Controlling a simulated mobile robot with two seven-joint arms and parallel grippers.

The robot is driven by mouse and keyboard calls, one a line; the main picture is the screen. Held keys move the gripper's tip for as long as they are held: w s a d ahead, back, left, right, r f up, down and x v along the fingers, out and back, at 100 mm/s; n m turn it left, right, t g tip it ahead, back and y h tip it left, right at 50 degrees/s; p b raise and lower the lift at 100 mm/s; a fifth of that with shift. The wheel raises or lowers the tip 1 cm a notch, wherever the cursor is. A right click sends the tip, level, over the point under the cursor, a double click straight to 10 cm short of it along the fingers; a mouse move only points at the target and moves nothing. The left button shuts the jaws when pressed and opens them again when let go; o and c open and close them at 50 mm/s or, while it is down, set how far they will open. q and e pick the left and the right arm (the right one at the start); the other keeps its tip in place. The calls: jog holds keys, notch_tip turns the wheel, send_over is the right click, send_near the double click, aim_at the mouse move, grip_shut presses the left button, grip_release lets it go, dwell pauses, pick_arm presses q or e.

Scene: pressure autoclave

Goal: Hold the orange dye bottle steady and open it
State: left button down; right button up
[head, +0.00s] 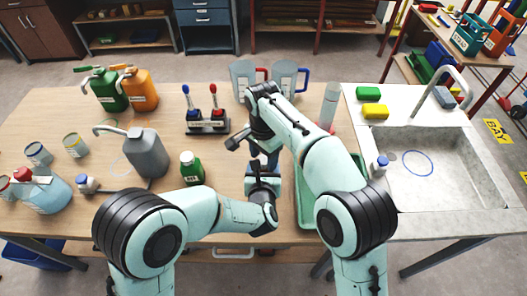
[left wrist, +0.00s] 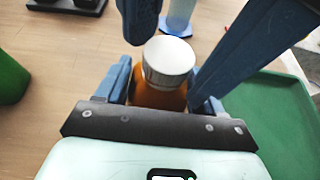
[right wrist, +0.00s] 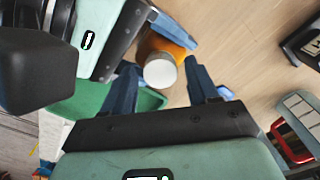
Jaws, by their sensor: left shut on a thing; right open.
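The orange dye bottle (left wrist: 158,97) has an orange body and a white cap (left wrist: 168,60). It also shows in the right wrist view (right wrist: 158,47), with its cap (right wrist: 160,71) on. The arms hide it in the head view. My left gripper (left wrist: 155,85) is shut around the bottle's body below the cap and holds it upright. My right gripper (right wrist: 165,85) is open, with its fingers on either side of the cap and a gap visible around it. In the left wrist view its blue fingers (left wrist: 195,40) come in from above.
A green tray (head: 305,215) lies beside the grippers, left of the sink (head: 440,165). A small green bottle (head: 191,168) and a grey canister (head: 146,153) stand to the left. Two jugs (head: 243,75) and a rack with droppers (head: 208,125) stand behind.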

grip_shut()
jog(key=n, duration=0.9)
jog(key=shift+n, duration=0.3)
jog(key=n, duration=0.6)
jog(key=shift+n, duration=0.4)
jog(key=n, duration=0.5)
jog(key=shift+r, duration=0.1)
jog(key=shift+r, duration=0.15)
jog(key=shift+r, duration=0.95)
